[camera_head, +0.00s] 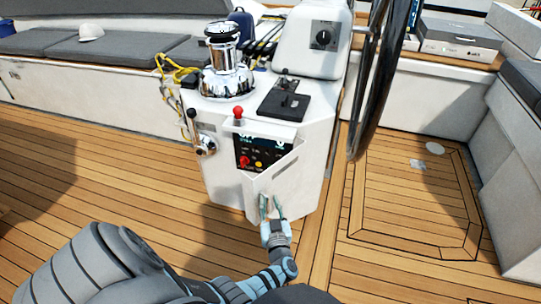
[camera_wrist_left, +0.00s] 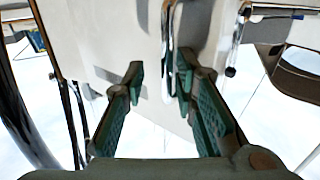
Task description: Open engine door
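The white engine door (camera_head: 284,176) is on the lower front of the white console, below a dark control panel (camera_head: 262,152). Its top edge stands out from the panel; I cannot tell whether it is ajar. My left gripper (camera_head: 270,204) is in front of the door's lower part, fingers apart. In the left wrist view, a chrome upright handle (camera_wrist_left: 168,48) on a white surface (camera_wrist_left: 110,35) lies between the open fingers (camera_wrist_left: 161,75), closer to the right-hand finger. Contact with the handle cannot be made out. My right gripper is not in view.
A red-knobbed lever (camera_head: 238,112) rises above the control panel, and a chrome winch (camera_head: 228,70) stands on the console. A large steering wheel (camera_head: 375,75) is to the right. The teak deck (camera_head: 130,165) to the left is clear. White benches line both sides.

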